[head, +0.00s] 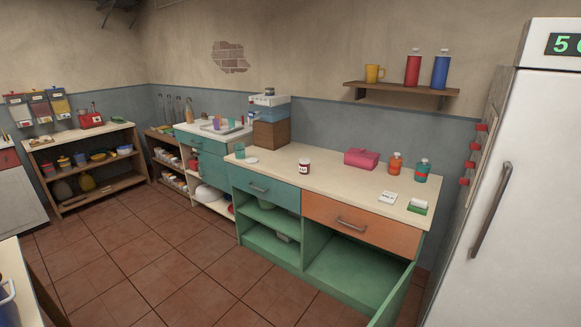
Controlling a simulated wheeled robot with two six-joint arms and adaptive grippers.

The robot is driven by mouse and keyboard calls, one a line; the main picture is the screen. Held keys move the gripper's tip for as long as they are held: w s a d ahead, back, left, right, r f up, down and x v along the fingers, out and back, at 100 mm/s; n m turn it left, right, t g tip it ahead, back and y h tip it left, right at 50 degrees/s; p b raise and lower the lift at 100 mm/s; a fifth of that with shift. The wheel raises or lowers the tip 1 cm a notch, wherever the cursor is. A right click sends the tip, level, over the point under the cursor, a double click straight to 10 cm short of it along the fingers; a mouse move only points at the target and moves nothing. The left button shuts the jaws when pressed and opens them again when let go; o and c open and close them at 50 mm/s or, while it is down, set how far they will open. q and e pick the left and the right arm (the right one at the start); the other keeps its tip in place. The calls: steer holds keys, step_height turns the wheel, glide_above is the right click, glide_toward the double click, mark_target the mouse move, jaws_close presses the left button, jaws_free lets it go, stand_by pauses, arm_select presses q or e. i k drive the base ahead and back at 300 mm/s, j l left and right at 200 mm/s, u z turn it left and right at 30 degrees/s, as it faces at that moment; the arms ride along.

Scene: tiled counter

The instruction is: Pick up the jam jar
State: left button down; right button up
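The jam jar (304,166) is a small dark red jar with a white label and a dark lid. It stands upright near the middle of the long cream counter (329,184) in the head view. Nothing touches it and it is fully in sight. Neither of my grippers shows in the head view.
Beside the jar, a pink box (362,158) stands to the right. An orange bottle (395,164) and a teal bottle (422,170) stand further right. A teal cup (239,151) is at the left. A cabinet door (394,297) hangs open below. The tiled floor (170,262) in front is clear.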

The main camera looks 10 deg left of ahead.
mark_target(304, 162)
steer(key=i+j+u, duration=0.3)
steer(key=i+j, duration=0.2)
steer(key=i+j+u, duration=0.3)
steer(key=i+j, duration=0.2)
steer(key=i+l+z, duration=0.15)
steer(key=i, duration=0.5)
steer(key=i+l+z, duration=0.15)
steer(key=i, duration=0.5)
steer(key=l, duration=0.1)
